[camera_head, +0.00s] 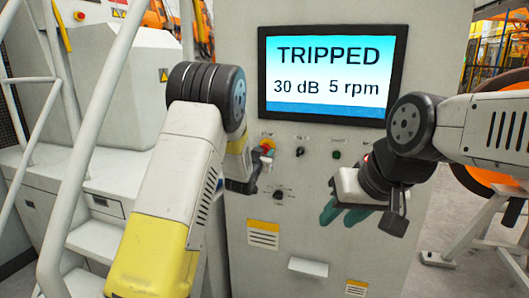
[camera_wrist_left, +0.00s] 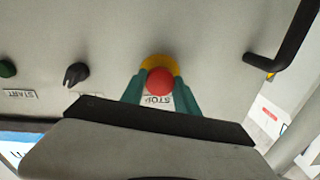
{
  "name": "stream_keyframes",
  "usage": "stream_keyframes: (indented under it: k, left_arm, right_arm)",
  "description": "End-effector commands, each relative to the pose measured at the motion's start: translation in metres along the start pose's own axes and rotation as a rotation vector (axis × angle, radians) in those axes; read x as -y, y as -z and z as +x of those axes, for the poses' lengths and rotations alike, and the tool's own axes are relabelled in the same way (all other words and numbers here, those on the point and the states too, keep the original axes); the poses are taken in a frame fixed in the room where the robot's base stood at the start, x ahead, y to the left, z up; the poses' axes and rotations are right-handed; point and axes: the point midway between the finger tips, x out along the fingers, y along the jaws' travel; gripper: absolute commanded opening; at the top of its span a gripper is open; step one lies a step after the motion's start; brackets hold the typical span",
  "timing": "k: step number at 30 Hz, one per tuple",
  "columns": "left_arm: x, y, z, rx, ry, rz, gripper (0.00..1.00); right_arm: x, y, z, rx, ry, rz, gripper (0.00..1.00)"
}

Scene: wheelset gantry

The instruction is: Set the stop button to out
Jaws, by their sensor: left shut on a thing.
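The stop button is a red mushroom head with a yellow collar on the light grey cabinet panel. It shows at the middle of the left wrist view (camera_wrist_left: 160,82), above an upside-down STOP label (camera_wrist_left: 158,100). My left gripper (camera_wrist_left: 160,88) has its green fingers on both sides of the red head, shut on it. In the head view the stop button (camera_head: 267,145) is partly hidden beside my left gripper. My right gripper (camera_head: 341,217) hangs before the panel to the right, its green fingers apart and empty.
The cabinet screen (camera_head: 332,75) reads TRIPPED, 30 dB, 5 rpm. A black knob (camera_wrist_left: 76,74) and a green START button (camera_wrist_left: 7,68) are on the same panel. A black handle (camera_wrist_left: 290,42) stands out near the button. White railings (camera_head: 95,130) stand at the left.

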Motion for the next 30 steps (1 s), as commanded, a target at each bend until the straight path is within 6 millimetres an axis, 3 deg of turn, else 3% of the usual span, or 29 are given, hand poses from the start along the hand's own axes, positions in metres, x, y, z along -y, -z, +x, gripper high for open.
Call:
stream_keyframes:
  k: [8,9,12,23,30]
  left_arm:
    - [0.0,0.0,-0.006,0.0,0.0,0.0,0.0]
    - [0.0,0.0,-0.006,0.0,0.0,0.0,0.42]
    - [0.0,0.0,-0.006,0.0,0.0,0.0,0.59]
    - [0.0,-0.001,-0.01,0.001,0.0,0.0,0.59]
    - [0.001,0.0,-0.048,0.002,0.0,-0.002,0.59]
  right_arm:
    - [0.0,0.0,0.0,0.0,0.0,0.0,0.36]
    - [0.0,0.0,0.0,0.0,0.0,0.0,0.36]
    - [0.0,0.0,0.0,0.0,0.0,0.0,0.36]
    - [0.0,0.0,0.0,0.0,0.0,0.0,0.36]
    - [0.0,0.0,0.0,0.0,0.0,0.0,0.36]
